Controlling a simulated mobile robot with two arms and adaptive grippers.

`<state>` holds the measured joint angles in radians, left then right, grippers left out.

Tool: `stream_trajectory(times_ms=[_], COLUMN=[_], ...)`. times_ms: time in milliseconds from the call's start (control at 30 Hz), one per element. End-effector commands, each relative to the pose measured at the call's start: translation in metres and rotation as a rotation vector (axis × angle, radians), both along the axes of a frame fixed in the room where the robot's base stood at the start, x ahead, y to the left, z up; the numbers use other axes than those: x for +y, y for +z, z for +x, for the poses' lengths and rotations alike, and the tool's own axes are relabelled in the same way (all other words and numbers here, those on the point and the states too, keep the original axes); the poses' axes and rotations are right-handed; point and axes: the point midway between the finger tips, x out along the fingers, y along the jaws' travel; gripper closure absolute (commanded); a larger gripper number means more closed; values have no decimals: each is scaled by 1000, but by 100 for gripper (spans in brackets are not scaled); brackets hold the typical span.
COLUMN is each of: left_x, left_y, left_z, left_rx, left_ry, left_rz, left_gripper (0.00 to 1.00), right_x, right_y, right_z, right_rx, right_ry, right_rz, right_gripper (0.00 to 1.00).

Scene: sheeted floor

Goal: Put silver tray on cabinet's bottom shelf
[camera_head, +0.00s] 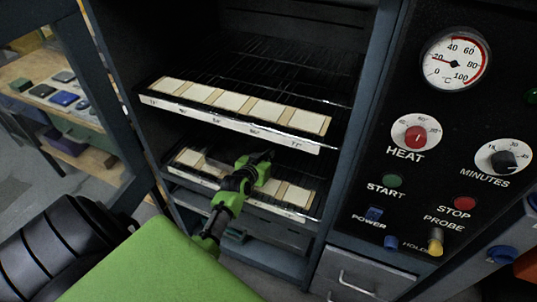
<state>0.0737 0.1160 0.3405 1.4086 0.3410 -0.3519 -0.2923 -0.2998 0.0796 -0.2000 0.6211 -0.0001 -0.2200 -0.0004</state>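The cabinet (350,130) stands open in front of me, with wire racks inside. The upper shelf (235,124) has a row of pale squares and a labelled front strip. A lower shelf (292,213) has similar squares. My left gripper (264,157) reaches in over this lower shelf, below the upper one. Its fingers are small and dark, and I cannot tell whether they are open or hold anything. I cannot pick out the silver tray for sure; the arm covers part of the lower shelf. My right gripper is not in view.
A control panel (465,130) with a gauge, knobs and buttons is on the right. A drawer (362,274) is below it. A workbench (25,72) with small blocks stands at the far left. The cabinet's left post and upper shelf are close to my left arm.

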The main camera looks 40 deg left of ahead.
Motion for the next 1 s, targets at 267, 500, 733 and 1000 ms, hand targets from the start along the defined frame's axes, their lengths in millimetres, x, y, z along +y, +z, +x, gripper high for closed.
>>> stream_trajectory(times_ms=[267,500,733,1000], left_x=[1,-1,-1,-7], left_y=[-4,-8,-5,16], left_z=[1,-1,-1,-25], left_rx=[-3,4,5,3], left_ry=[0,0,0,-1], left_rz=[4,-2,-3,-1], left_gripper=[100,79,79,79], right_x=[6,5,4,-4], right_y=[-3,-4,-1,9], right_z=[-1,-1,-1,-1], right_rx=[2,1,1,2], right_ry=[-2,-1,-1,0], right_rz=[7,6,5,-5], right_gripper=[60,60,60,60])
